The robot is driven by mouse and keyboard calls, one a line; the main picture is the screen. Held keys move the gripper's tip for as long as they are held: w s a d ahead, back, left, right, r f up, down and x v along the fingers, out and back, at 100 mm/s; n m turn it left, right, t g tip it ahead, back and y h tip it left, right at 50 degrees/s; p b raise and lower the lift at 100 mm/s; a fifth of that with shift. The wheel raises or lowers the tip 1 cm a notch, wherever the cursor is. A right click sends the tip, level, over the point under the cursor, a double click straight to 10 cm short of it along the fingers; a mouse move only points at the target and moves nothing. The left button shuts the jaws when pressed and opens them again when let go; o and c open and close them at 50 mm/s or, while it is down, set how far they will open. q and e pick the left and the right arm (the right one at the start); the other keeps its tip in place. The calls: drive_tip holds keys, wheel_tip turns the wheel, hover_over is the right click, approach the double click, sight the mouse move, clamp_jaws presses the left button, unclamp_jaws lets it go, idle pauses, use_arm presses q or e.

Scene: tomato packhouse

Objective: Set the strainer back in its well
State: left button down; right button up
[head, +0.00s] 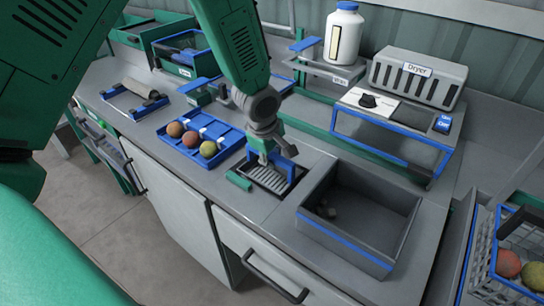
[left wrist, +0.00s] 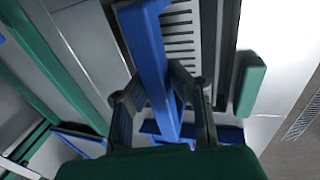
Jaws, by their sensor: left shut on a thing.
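The strainer (head: 268,179) is a grey slotted plate with a blue upright handle (head: 291,166). It is at the dark-edged well (head: 254,189) in the counter; I cannot tell whether it sits fully down. My left gripper (head: 268,157) reaches down from above and is shut on the strainer's blue handle. In the left wrist view the gripper's fingers (left wrist: 165,95) close around the blue handle (left wrist: 147,50), with the slotted plate (left wrist: 181,32) beyond. The gripper hides part of the strainer. My right gripper is not in view.
A green block (head: 238,181) lies just left of the well. A deep grey bin (head: 345,246) stands close on its right. A blue tray (head: 217,131) with tomatoes is to the left. A dryer (head: 417,76) stands behind; a wire basket (head: 478,262) is far right.

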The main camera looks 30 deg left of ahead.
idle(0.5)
use_arm(q)
drive_tip(key=shift+f+b, duration=0.3)
drive_tip(key=shift+f, duration=0.3)
drive_tip(key=c, duration=1.5)
unclamp_jaws()
drive_tip(key=shift+c, duration=1.4)
wheel_tip(320, 180, up, 10)
drive_tip(key=p, duration=0.8)
drive_tip(key=shift+f+p, duration=0.2)
drive_tip(key=shift+p, duration=0.15)
drive_tip(key=shift+s+f, duration=0.1)
